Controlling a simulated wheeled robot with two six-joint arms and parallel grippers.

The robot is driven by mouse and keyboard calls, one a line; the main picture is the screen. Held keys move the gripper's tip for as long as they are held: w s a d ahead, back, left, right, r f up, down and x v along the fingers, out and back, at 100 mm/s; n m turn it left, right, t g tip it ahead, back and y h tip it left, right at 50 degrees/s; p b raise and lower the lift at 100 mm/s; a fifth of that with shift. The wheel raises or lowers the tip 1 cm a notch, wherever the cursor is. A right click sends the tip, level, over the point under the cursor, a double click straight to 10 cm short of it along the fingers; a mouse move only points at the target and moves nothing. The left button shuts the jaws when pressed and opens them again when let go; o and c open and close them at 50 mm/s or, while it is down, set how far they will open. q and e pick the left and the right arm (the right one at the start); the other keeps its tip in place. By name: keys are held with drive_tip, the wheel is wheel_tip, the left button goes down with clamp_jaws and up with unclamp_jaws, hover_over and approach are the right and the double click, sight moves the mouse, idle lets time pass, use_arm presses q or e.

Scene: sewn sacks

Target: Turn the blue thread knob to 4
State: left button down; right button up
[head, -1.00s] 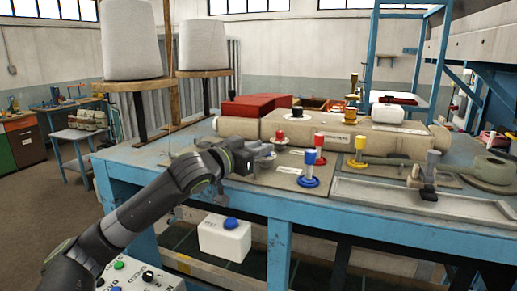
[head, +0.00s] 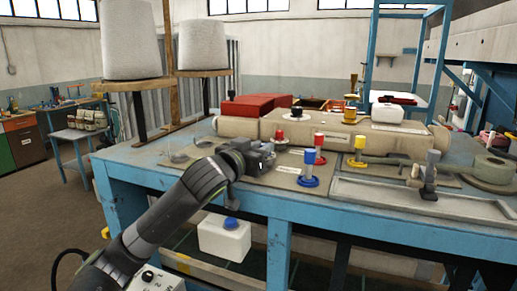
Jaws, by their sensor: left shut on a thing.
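A blue-collared post (head: 309,181) with a grey-blue top stands upright on the beige plate (head: 284,182) at the table's front. My right gripper is not in view.
Red posts (head: 320,157) and (head: 281,136) and a yellow one (head: 358,160) stand close by. A long beige machine body (head: 350,140) lies behind. White thread cones (head: 131,40) stand at the back left.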

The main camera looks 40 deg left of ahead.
use_arm(q)
drive_tip(key=n+y, duration=0.1)
drive_tip(key=y, duration=0.1)
drive_tip(key=d+n+g+y, duration=0.1)
drive_tip(key=n+y, duration=0.1)
drive_tip(key=shift+w+f+y, duration=0.1)
drive_tip(key=shift+y, duration=0.3)
drive_tip(key=n+g+y, duration=0.1)
drive_tip(key=n+y, duration=0.1)
drive_tip(key=y, duration=0.1)
drive_tip(key=shift+w+d+b, duration=0.1)
drive_tip(key=shift+b, duration=0.25)
drive_tip(key=shift+n+g+y, duration=0.6)
drive_tip(key=shift+n+y, duration=0.1)
drive_tip(key=shift+y, duration=0.1)
drive_tip(key=c, duration=1.2)
unclamp_jaws()
drive_tip(key=shift+w, duration=0.15)
drive_tip(key=shift+c, duration=0.2)
